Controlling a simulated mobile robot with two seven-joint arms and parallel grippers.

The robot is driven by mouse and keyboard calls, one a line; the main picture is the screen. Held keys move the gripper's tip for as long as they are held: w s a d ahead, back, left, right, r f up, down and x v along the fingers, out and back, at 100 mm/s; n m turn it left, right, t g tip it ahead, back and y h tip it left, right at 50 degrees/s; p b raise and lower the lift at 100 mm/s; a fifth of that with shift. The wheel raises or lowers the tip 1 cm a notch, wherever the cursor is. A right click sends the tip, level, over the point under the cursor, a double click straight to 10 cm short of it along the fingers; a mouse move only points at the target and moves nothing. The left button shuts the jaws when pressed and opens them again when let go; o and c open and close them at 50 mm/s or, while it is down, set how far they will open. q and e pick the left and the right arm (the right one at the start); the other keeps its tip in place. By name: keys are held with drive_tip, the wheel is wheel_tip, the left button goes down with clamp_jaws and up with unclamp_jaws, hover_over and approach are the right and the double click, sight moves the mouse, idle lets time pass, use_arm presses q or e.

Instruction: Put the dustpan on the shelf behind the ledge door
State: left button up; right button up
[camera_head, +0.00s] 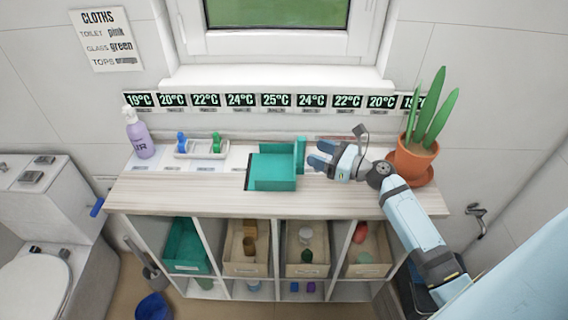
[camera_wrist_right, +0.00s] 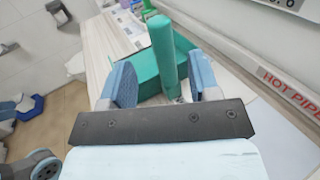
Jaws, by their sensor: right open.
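The teal dustpan (camera_head: 270,173) lies on the cart's wooden top, left of my right gripper (camera_head: 318,158). Its handle (camera_head: 300,153) stands up on the side facing the gripper. In the right wrist view, the handle (camera_wrist_right: 163,55) appears between the two open blue fingers of the gripper (camera_wrist_right: 162,88), with visible gaps on both sides. I cannot tell how far ahead of the fingertips the handle is. I cannot make out a ledge door in these views. My left gripper is out of view.
A potted plant (camera_head: 415,152) stands at the top's right end, beside my right arm. Crates, including a teal one (camera_head: 188,266), fill compartments below. The top's front middle is clear.

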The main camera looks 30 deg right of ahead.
sight(301, 146)
drive_tip(key=x, duration=0.5)
drive_tip(key=shift+w+p, duration=0.35)
drive_tip(key=shift+w, duration=0.05)
drive_tip(key=shift+c, duration=0.2)
clamp_jaws()
